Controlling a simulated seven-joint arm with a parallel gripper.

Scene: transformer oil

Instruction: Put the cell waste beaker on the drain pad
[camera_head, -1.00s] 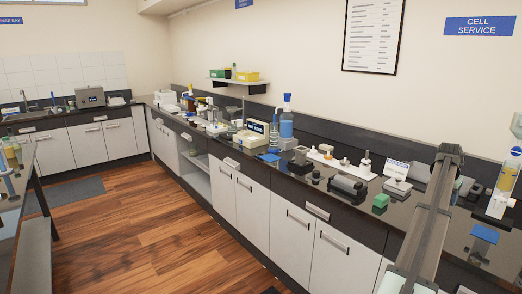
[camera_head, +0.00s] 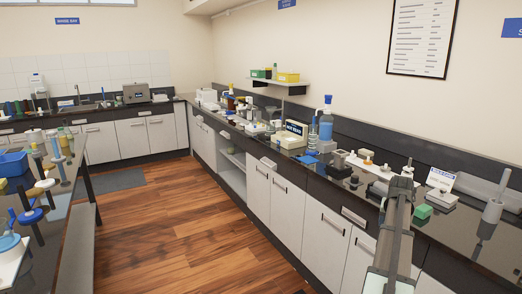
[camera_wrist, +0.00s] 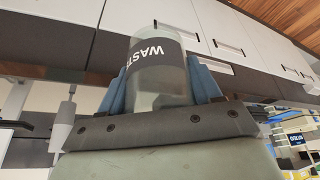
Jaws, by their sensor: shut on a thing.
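The waste beaker (camera_wrist: 165,86) is clear, with a dark band label reading "WASTE". In the wrist view it sits between the blue fingers of my gripper (camera_wrist: 160,78), which is shut on it. The lettering appears upside down in that view. In the head view my arm rises at the lower right, and the beaker and fingertips cannot be made out. A small flat blue pad (camera_head: 308,158) lies on the long bench left of the blue-filled bottle; I cannot tell whether it is the drain pad.
A left bench holds a blue bin (camera_head: 12,163) and several tools. The wooden floor (camera_head: 190,240) between is clear. A sink (camera_head: 85,105) is at the back.

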